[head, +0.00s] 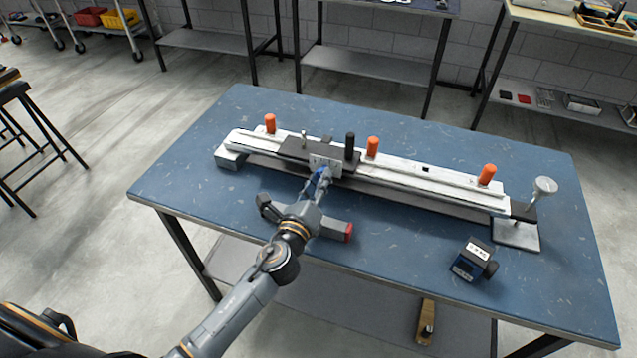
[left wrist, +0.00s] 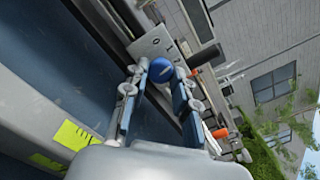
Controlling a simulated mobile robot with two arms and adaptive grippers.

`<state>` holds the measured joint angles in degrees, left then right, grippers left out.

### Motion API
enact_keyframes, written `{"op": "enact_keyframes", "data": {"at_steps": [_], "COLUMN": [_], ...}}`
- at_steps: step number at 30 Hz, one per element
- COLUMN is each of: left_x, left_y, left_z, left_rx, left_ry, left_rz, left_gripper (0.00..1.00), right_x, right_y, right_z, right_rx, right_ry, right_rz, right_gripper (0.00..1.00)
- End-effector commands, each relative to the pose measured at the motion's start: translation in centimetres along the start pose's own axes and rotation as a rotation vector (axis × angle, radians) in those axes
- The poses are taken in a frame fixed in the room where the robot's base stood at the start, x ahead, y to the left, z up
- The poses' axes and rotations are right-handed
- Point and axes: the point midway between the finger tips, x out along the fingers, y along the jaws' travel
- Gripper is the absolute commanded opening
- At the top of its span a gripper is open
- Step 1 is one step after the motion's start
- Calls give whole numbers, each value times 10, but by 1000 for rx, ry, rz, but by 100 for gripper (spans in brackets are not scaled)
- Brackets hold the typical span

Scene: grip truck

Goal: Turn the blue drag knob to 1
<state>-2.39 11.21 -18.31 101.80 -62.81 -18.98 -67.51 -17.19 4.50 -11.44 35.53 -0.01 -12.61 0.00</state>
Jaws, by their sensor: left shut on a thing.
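The blue drag knob (left wrist: 161,70) is a round knob on a pale metal plate (left wrist: 148,44) with small dark marks. In the head view this plate (head: 322,161) is on the front of the dark carriage (head: 298,148) of a long rail fixture. My left gripper (head: 321,181) reaches the plate from the front. In the left wrist view its two blue-padded fingers are on either side of the knob, shut on it. The fingers hide most of the knob in the head view. The knob's pointer and exact setting cannot be made out. My right gripper is not in view.
The long white rail (head: 420,178) lies across the blue table (head: 190,165), with several upright orange handles and a black handle (head: 349,146). A small dark box device (head: 472,260) stands at the right front. The table is clear at front left.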

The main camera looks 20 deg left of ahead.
Motion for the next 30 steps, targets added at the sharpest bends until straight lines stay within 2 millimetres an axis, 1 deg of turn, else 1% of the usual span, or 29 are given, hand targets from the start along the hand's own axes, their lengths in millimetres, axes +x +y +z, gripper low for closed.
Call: {"op": "enact_keyframes", "data": {"at_steps": [3, 9, 26, 27, 29, 30], "left_x": [0, 0, 0, 0, 0, 0], "left_y": [1, 0, 0, 0, 0, 0], "left_z": [-1, -1, 0, 0, 0, 0], "left_rx": [-64, -134, -163, -163, -163, -163], "left_ry": [0, 0, 0, 0, 0, 0], "left_rz": [1, 1, 1, 1, 1, 1], "left_gripper": [0, 0, 0, 30, 42, 50], "right_x": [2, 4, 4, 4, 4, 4], "right_y": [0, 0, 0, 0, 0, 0], "right_z": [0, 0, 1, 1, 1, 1], "right_rx": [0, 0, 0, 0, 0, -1], "right_ry": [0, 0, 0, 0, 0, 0], "right_rz": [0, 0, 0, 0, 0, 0], "right_gripper": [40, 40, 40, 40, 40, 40]}}
